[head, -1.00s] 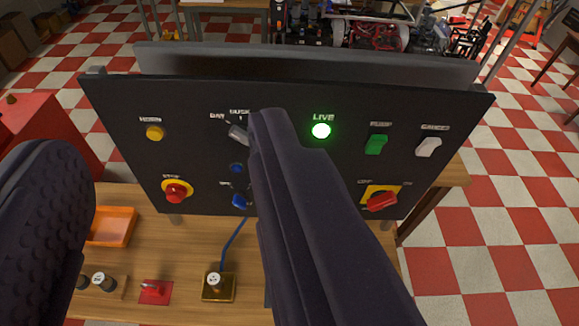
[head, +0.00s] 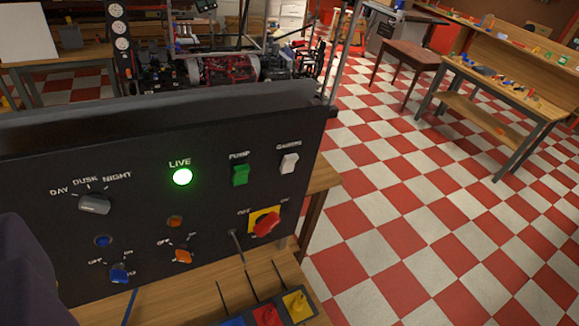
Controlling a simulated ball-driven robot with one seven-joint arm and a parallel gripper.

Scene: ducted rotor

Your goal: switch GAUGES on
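The GAUGES switch (head: 289,163) is a white rocker at the upper right of the black control panel (head: 135,215), under its GAUGES label. Which way it is tipped is too small to tell. The green PUMP switch (head: 240,174) is just left of it, and the green LIVE lamp (head: 182,177) is lit further left. My gripper (head: 28,275) shows only as a dark piece at the lower left edge. It is well left of the GAUGES switch and not touching it. The rest of the gripper is out of frame, so its opening is hidden.
A red rotary knob on a yellow plate (head: 265,222) is below GAUGES. The DAY-DUSK-NIGHT knob (head: 95,203), a blue knob (head: 120,273) and an orange knob (head: 182,256) are to the left. A block with coloured switches (head: 268,314) stands below. Checkered floor (head: 400,200) is open at right.

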